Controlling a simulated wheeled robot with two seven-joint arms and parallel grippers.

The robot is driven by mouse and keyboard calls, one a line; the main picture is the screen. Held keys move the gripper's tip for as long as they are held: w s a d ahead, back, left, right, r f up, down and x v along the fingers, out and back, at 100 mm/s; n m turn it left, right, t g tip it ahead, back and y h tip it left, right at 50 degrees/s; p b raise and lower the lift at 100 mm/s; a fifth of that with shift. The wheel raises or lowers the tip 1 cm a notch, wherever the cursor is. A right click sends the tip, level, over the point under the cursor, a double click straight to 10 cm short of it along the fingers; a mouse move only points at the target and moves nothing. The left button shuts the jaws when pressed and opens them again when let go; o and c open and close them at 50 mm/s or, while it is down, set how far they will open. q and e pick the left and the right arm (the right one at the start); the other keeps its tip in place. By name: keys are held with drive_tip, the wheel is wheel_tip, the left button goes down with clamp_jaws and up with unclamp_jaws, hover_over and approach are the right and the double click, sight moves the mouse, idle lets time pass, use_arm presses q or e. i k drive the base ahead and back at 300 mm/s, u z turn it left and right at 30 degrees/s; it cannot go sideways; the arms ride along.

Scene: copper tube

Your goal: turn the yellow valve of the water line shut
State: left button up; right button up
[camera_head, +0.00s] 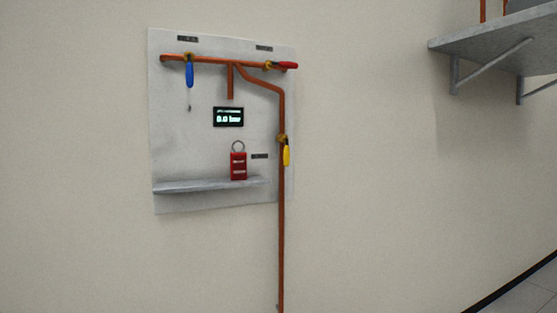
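The yellow valve (286,152) is on the vertical copper pipe (281,230), on the right side of a grey wall panel (200,140). Its yellow handle hangs down, roughly along the pipe, from a brass-coloured body. A blue-handled valve (189,73) hangs down at the upper left of the pipework. A red-handled valve (285,65) points right along the top pipe. A dark display (228,117) on the panel appears to read 0.0 bar. Neither of my grippers shows in this view.
A red padlock-like item (238,164) with a ring on top stands on a narrow grey ledge (180,187) below the display. A bracketed grey shelf (490,52) juts out at the upper right. The wall between panel and shelf is bare.

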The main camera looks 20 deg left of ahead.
sight(287, 151)
drive_tip(key=u, duration=1.8)
drive_tip(key=i, duration=1)
drive_tip(key=z, duration=2.1)
